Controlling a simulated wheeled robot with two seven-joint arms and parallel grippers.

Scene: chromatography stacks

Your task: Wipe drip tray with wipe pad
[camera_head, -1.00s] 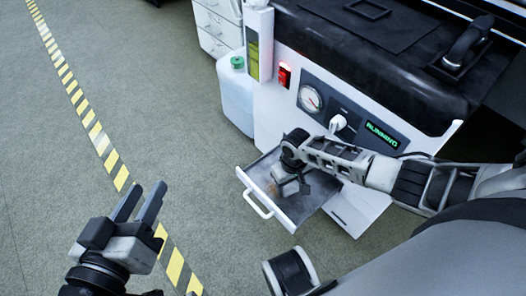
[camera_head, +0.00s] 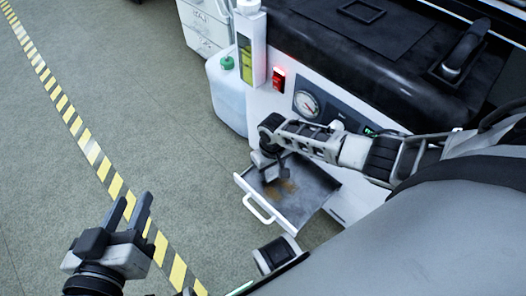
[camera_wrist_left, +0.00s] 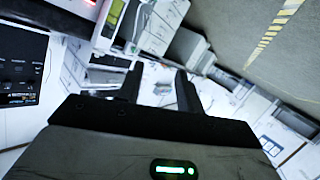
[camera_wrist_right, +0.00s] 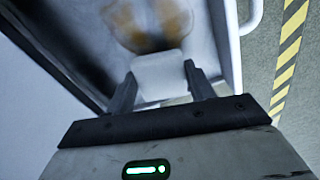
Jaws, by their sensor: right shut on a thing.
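The drip tray (camera_head: 310,207) is a shallow grey drawer pulled out from the white cabinet, with a white rim and a front handle (camera_head: 260,208). Brown stains (camera_head: 283,188) mark its floor; they also show in the right wrist view (camera_wrist_right: 150,22). My right gripper (camera_head: 270,172) is over the tray's left part. In the right wrist view it is shut on the pale wipe pad (camera_wrist_right: 160,72), which is beside the stains; whether it touches the floor is unclear. My left gripper (camera_head: 129,204) is open and empty above the floor, left of the tray.
The cabinet front carries a gauge (camera_head: 306,103) and a red lit switch (camera_head: 277,78). A translucent jug with a green cap (camera_head: 227,98) stands left of it. Black-and-yellow tape (camera_head: 92,150) crosses the grey floor, which is clear on the left.

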